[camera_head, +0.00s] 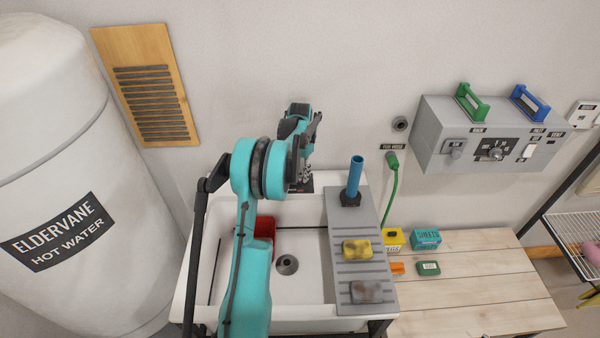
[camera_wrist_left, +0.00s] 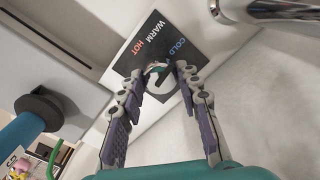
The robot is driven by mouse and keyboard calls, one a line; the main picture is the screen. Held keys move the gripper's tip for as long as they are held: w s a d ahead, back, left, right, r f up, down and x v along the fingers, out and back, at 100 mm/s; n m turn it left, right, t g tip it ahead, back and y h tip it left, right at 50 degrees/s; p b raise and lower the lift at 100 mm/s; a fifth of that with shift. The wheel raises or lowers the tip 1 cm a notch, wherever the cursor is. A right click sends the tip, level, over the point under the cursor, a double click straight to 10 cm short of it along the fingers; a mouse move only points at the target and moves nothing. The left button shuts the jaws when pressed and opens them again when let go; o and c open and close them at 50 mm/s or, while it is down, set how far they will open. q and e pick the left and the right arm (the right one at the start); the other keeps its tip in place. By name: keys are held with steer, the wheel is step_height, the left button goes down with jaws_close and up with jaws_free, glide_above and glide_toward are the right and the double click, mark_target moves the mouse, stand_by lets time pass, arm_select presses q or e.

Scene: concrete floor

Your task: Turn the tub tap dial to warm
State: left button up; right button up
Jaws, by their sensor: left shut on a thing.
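The tub tap dial (camera_wrist_left: 155,70) sits on a dark plate (camera_wrist_left: 154,45) marked COLD in blue, WARM in white and HOT in red. My left gripper (camera_wrist_left: 164,71) is shut on the dial, its two fingertips on either side of it. The fingers hide part of the dial, and I cannot tell which word it points to. In the head view my left gripper (camera_head: 303,172) is at the back rim of the white tub (camera_head: 318,205), over the dark plate. A metal tap part (camera_wrist_left: 283,10) shows beside the plate in the wrist view. My right gripper is not in view.
A grey ridged board (camera_head: 372,275) spans the tub's right side, with a blue upright tube (camera_head: 355,175), a yellow sponge (camera_head: 357,249) and a grey-brown block (camera_head: 366,291). A red container (camera_head: 265,228) is in the tub. A white water tank (camera_head: 60,180) stands left; a wooden bench (camera_head: 470,295) right.

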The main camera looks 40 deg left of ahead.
mark_target(300, 173)
arm_select(q)
steer(key=n, duration=0.4)
steer(key=shift+n, duration=1.5)
steer(key=shift+p, duration=0.3)
steer(key=o, duration=1.2)
steer(key=shift+c, duration=0.2)
steer(key=shift+r, duration=0.1)
step_height(300, 173, up, 12)
